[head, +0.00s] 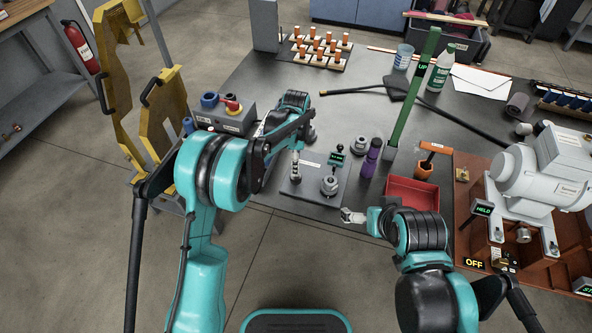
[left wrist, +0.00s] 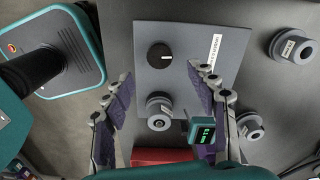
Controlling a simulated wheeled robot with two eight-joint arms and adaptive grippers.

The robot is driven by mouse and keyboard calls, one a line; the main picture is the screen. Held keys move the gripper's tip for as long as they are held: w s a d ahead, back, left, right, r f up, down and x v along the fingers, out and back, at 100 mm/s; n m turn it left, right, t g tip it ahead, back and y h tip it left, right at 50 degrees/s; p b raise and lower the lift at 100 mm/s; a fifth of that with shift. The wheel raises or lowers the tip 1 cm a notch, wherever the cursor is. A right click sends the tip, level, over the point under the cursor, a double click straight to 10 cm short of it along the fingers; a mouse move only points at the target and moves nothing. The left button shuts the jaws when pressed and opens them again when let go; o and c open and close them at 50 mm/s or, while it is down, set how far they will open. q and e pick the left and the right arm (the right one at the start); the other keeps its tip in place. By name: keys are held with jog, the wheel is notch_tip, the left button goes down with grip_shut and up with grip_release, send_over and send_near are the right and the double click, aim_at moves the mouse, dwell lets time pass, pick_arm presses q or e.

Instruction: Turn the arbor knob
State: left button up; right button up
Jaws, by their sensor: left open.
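A round black knob (left wrist: 160,55) with a white pointer mark sits on a grey plate (left wrist: 188,30) beside a white label. In the head view the plate (head: 314,197) lies near the table's front edge; I cannot make out the knob there. My left gripper (left wrist: 160,73) is open, with its fingers on either side of the knob's line of view and apart from it. In the head view my left gripper (head: 294,168) hangs over the plate's left part. A metal arbor (left wrist: 159,111) stands on the same plate. My right gripper (head: 352,215) is near the front edge; its jaws are unclear.
A small green-lit display (head: 337,157) stands by the plate. A purple bottle (head: 371,158), green post (head: 414,90) and red tray (head: 411,194) are to the right. Another metal fitting (head: 359,145) stands behind. A switch box (head: 226,113) is at the left.

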pick_arm(q)
jog(key=shift+r, duration=2.35)
jog(key=s+a+r+n+t, duration=0.4)
jog(key=s+a+r+n, duration=0.5)
jog(key=s+a+r, duration=0.3)
jog(key=s+a+n+t, duration=0.1)
jog(key=s+n, duration=0.3)
jog(key=s, duration=0.4)
jog(key=s+a+n+t, duration=0.2)
jog(key=s+a+n, duration=0.2)
jog(key=s, duration=0.4)
jog(key=shift+a+f+n, duration=0.35)
jog(key=shift+f+n, duration=0.1)
jog(key=shift+n, duration=0.35)
